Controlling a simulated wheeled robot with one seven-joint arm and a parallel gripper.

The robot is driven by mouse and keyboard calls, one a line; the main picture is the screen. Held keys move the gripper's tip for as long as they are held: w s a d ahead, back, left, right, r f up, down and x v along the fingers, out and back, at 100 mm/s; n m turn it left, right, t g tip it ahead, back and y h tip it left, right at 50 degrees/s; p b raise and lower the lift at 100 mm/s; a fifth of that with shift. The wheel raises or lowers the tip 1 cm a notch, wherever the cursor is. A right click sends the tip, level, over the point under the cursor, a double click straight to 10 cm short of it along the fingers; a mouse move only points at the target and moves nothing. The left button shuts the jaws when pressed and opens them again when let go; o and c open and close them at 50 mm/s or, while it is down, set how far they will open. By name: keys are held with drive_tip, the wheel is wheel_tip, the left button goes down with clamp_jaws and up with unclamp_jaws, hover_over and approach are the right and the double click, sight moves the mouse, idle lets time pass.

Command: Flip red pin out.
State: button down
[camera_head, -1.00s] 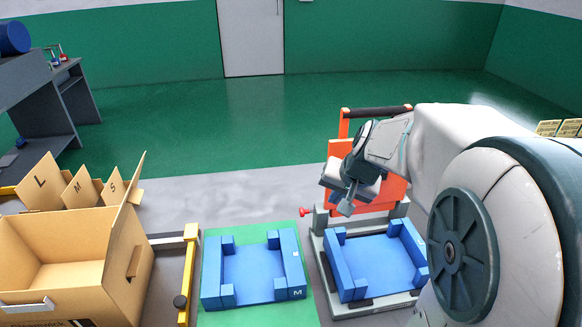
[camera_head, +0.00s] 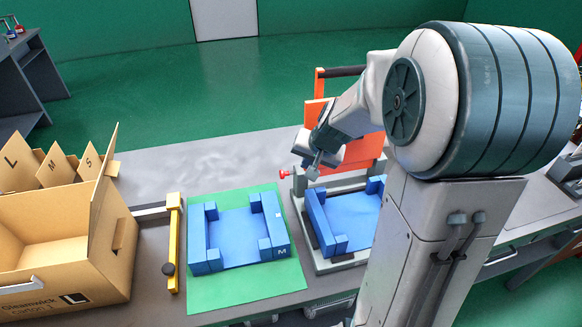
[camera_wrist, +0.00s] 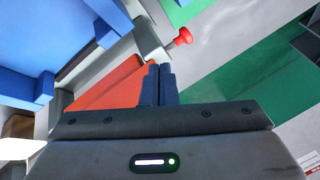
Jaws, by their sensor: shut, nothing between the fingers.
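The red pin (camera_head: 284,174) sticks out from the left side of a grey fixture (camera_head: 342,266) with an orange back plate (camera_head: 372,150). In the wrist view the red pin (camera_wrist: 183,36) shows as a round red knob on a short metal stem at the fixture's grey corner. My gripper (camera_head: 314,172) is just right of the pin in the head view. In the wrist view my gripper (camera_wrist: 158,68) has its dark fingers together and empty, with the tips below and left of the knob, apart from it in the picture.
A blue tray (camera_head: 352,216) sits in the fixture. Another blue tray marked M (camera_head: 236,262) lies on a green mat (camera_head: 250,292) to its left. A yellow bar (camera_head: 173,240) and an open cardboard box (camera_head: 70,260) stand further left. Bare grey table (camera_head: 220,155) lies behind.

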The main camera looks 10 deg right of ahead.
sight(287, 174)
drive_tip(key=w+a+f, duration=0.1)
drive_tip(key=w+f+p, duration=0.1)
drive_tip(key=a+f, duration=0.1)
drive_tip(key=f, duration=0.1)
drive_tip(key=shift+w+a+p, duration=0.3)
drive_tip(key=shift+w+p, duration=0.1)
drive_tip(key=shift+w+a+f, duration=0.3)
drive_tip(key=shift+a+f, duration=0.15)
